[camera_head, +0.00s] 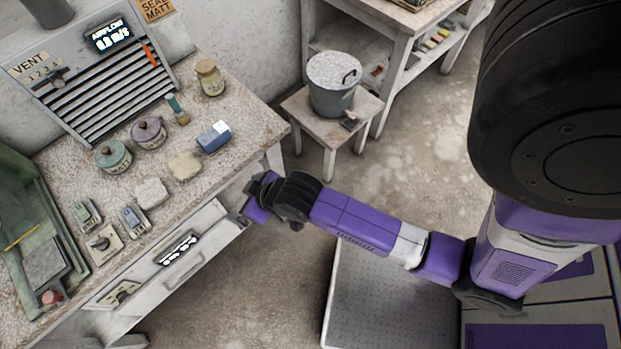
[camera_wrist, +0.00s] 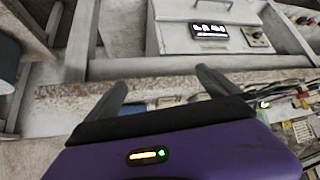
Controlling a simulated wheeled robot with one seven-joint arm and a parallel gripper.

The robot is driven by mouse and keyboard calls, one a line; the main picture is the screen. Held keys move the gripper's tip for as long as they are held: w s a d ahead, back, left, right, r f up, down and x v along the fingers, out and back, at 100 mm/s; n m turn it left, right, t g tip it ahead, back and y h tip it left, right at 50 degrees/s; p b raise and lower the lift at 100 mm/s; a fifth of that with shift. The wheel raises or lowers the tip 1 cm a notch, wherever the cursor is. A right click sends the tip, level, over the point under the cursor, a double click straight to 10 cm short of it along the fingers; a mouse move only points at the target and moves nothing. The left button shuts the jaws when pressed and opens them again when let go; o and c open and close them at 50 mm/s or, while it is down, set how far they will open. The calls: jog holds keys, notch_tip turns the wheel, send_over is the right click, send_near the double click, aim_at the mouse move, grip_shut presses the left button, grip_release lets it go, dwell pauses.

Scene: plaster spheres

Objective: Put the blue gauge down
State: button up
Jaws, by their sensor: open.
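A small blue block with a white face (camera_head: 214,136) lies near the right edge of the speckled bench top (camera_head: 240,115); I cannot tell for sure that it is the blue gauge. Two small grey-green handheld devices, a left one (camera_head: 87,214) and a right one (camera_head: 134,221), lie near the bench's front. My gripper (camera_head: 250,204) is beside the bench's front edge, below the blue block in the picture. In the wrist view my gripper (camera_wrist: 162,90) has its two dark fingers wide apart, with nothing between them.
Two lidded pots (camera_head: 113,156) (camera_head: 148,132), a jar (camera_head: 210,77) and pale lumps (camera_head: 151,193) crowd the bench. A vent unit (camera_head: 105,75) stands behind. A drawer front with a display (camera_head: 178,249) is below the top.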

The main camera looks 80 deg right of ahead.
jog(key=s+a+r+n+t+y, duration=0.1)
jog(key=s+a+r+t, duration=0.2)
jog(key=s+r, duration=0.6)
jog(key=s+a+r+n+t+y, duration=0.1)
jog(key=s+a+r+t, duration=0.3)
jog(key=s+r, duration=0.5)
notch_tip(320, 180, up, 4)
jog(key=shift+s+a+f+n, duration=0.2)
jog(key=shift+a+n, duration=0.4)
jog(key=shift+a, duration=0.55)
notch_tip(320, 180, down, 8)
jog(key=b, duration=0.7)
jog(key=shift+r, duration=0.2)
